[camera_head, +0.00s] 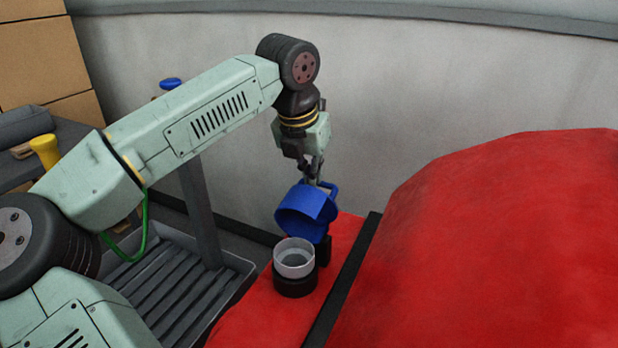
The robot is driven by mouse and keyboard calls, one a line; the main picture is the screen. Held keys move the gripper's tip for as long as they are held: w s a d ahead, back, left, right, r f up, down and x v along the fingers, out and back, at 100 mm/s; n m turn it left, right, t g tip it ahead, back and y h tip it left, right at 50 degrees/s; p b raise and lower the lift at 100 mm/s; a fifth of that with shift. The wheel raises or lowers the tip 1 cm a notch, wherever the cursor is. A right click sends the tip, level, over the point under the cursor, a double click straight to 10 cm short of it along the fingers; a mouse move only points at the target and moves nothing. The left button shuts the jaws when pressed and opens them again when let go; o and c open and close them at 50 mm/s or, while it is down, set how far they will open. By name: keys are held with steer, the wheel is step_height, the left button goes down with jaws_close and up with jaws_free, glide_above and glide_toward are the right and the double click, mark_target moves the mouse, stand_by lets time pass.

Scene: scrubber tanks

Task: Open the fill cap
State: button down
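The blue fill cap (304,211) is tilted up and back on the far side of the fill neck, near a small black mount. The fill neck (295,258) is a pale ring on a black collar, and its round mouth is uncovered. It stands on the red tank body. My gripper (316,180) points down at the cap's upper edge, by a blue loop or handle. The fingers are small and partly hidden by the cap, so I cannot tell whether they are closed on it.
A large red cover (500,240) rises to the right, behind a black strip (345,285). A grey ribbed tray (185,285) and a grey post (200,210) are at left. Boxes (45,60) stand at upper left. A pale wall (400,90) is behind.

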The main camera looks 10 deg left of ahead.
steer(key=shift+w+d+r+g+p, duration=0.15)
steer(key=shift+w+r+g+p, duration=0.15)
steer(key=shift+w+p, duration=0.2)
steer(key=shift+w+d+r+g+p, duration=0.1)
steer(key=shift+w+r+g+p, duration=0.1)
steer(key=shift+w+g+p, duration=0.25)
steer(key=shift+w+d+f+g+y+p, duration=0.3)
steer(key=shift+w+f+g+p, duration=0.4)
steer(key=shift+p, duration=0.65)
steer(key=shift+w+d+f+g+y+p, duration=0.1)
steer(key=shift+w+f+g+y+p, duration=0.35)
steer(key=shift+w+g+p, duration=0.6)
steer(key=shift+s+t, duration=0.25)
steer(key=shift+t, duration=0.05)
